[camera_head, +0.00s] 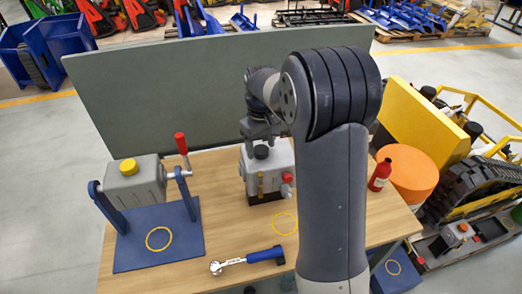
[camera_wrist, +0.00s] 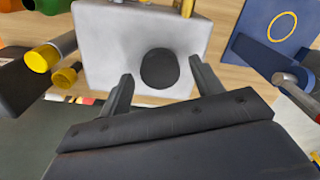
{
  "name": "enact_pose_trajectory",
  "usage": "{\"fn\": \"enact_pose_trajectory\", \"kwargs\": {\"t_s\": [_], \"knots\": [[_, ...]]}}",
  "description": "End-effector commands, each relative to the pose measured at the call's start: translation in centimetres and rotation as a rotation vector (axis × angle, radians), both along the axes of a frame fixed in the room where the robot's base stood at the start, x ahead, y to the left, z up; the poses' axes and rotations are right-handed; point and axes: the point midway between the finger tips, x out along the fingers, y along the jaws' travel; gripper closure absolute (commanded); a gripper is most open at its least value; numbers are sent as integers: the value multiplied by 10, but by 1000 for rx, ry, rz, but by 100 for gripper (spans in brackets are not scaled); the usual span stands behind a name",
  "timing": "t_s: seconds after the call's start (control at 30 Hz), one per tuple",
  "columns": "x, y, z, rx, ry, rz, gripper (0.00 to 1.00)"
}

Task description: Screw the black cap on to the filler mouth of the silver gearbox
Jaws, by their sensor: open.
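The silver gearbox (camera_head: 280,172) stands on the wooden table, partly behind my arm. The black cap (camera_head: 261,152) is on its top face. In the wrist view the round black cap (camera_wrist: 160,70) sits on the pale top of the gearbox (camera_wrist: 105,45). The filler mouth is hidden under the cap, and I cannot tell how far the cap is screwed down. My gripper (camera_wrist: 161,66) is open, with one finger on each side of the cap and visible gaps between. In the head view my gripper (camera_head: 260,136) is just above the gearbox, pointing down.
A grey housing with a yellow cap (camera_head: 129,167) and a red-handled crank stands on a blue plate (camera_head: 185,240) at left. A ratchet wrench (camera_head: 245,260) lies in front. A red bottle (camera_head: 380,175) stands right of my arm. A green panel (camera_head: 200,90) closes the back.

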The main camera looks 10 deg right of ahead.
Motion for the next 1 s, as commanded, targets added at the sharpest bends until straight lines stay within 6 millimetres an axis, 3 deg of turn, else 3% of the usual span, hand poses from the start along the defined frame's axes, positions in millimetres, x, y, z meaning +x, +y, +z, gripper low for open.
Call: {"fn": "enact_pose_trajectory", "kwargs": {"t_s": [0.2,0.47,1.0], "knots": [[0,0,0,0,0,222,38],[0,0,0,0,1,335,38],[0,0,0,-1,2,924,38]]}}
